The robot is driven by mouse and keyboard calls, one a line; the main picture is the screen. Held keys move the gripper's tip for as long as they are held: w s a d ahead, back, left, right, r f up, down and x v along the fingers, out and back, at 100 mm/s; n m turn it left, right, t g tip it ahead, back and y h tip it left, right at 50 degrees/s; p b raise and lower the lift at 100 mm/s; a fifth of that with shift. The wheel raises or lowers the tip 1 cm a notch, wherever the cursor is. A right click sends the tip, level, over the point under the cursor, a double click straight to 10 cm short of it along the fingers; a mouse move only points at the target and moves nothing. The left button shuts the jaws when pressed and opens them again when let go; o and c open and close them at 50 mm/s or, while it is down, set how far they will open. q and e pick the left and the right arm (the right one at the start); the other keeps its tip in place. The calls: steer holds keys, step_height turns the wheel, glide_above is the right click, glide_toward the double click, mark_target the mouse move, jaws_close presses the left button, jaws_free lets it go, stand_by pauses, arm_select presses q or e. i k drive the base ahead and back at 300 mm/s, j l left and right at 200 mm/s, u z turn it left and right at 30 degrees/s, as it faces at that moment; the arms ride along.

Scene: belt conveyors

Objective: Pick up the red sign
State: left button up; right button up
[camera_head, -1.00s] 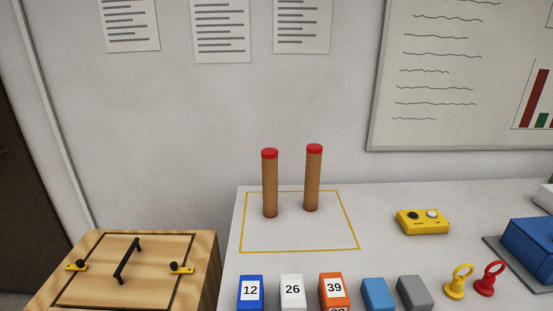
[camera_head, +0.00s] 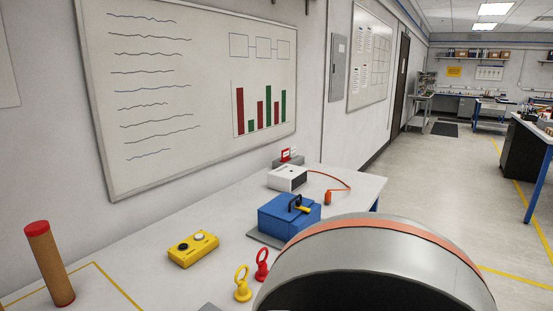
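A small red sign-like piece (camera_head: 285,156) stands at the far back of the table against the wall, beside a small grey box; it is too small to read. A red ring-topped piece (camera_head: 261,264) stands upright nearer to me, next to a yellow ring-topped piece (camera_head: 242,284). Neither of my grippers is in view. A large grey rounded part with an orange band, likely a link of my own arm, fills the lower right and hides the table's front right part.
A blue box (camera_head: 283,222) with a black handle and a white device (camera_head: 287,178) with an orange cable stand on the table. A yellow button box (camera_head: 193,249) and a red-capped brown cylinder (camera_head: 50,268) are to the left. Open floor (camera_head: 450,190) lies to the right.

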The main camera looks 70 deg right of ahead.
mark_target(285, 153)
steer(key=k+l+z, duration=0.1)
steer(key=z, duration=0.3)
steer(key=k+l+z, duration=0.15)
steer(key=z, duration=0.25)
steer(key=k+l+z, duration=0.1)
steer(key=z, duration=0.3)
steer(key=l+z, duration=0.5)
steer(key=z, duration=0.35)
steer(key=l+z, duration=0.15)
steer(key=z, duration=0.35)
steer(key=l+z, duration=0.15)
steer(key=z, duration=0.35)
steer(key=i+l+z, duration=0.25)
steer(key=i, duration=0.35)
steer(key=i+z, duration=0.25)
steer(key=i, duration=0.35)
steer(key=i+u, duration=0.1)
steer(key=i, duration=1.4)
steer(key=i+l+u, duration=0.1)
steer(key=i, duration=1.4)
steer(key=i+u, duration=0.5)
steer(key=i+l+u, duration=0.35)
steer(key=i+u, duration=0.15)
steer(key=i, duration=0.15)
